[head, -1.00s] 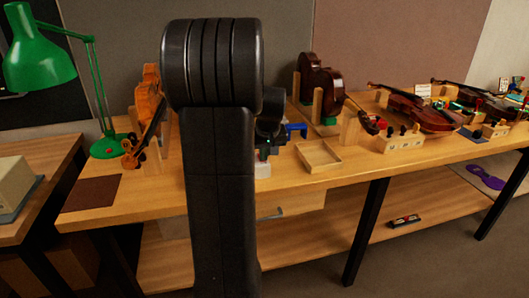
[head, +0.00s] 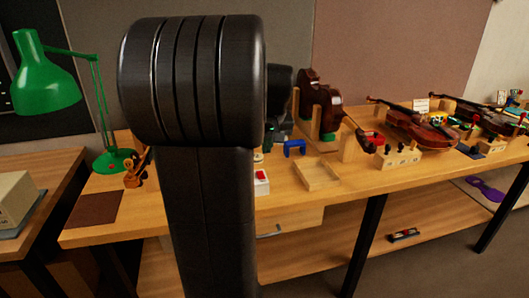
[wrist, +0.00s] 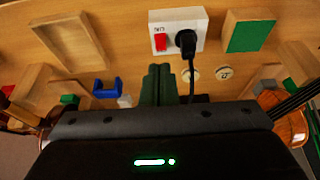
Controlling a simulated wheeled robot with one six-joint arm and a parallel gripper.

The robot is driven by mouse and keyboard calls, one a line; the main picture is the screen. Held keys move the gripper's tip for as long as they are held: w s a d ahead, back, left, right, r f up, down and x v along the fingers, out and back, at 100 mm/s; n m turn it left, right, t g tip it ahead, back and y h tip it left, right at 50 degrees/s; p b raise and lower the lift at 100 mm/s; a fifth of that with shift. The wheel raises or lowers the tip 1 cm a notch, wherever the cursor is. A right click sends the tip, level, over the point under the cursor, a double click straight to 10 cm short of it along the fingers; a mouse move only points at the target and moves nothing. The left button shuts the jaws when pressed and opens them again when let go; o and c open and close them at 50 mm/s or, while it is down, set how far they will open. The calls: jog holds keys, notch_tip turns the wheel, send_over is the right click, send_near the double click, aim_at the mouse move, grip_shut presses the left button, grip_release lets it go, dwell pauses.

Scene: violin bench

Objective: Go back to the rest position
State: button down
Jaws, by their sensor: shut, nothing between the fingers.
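My gripper (wrist: 158,85) shows in the wrist view with its two dark fingers together and nothing between them. It is over the workbench, just beside a white socket box (wrist: 178,22) with a red switch and a black plug. In the head view my own arm fills the left-centre and hides the gripper's fingers.
The bench (head: 340,188) holds a green lamp (head: 112,160), a brown mat (head: 95,208), a shallow wooden tray (head: 318,175), a blue bracket (head: 294,148) and several violins, one a dark upright instrument (head: 320,100). A lower shelf carries a small dark item (head: 403,235).

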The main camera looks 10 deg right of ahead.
jog(key=shift+s+r, duration=0.1)
jog(key=shift+r, duration=0.15)
jog(key=b+x, duration=0.1)
jog(key=x, duration=0.6)
jog(key=w+b+x, duration=0.1)
jog(key=b+x, duration=0.1)
jog(key=x, duration=0.5)
jog(key=shift+w+r, duration=0.15)
jog(key=shift+w, duration=0.05)
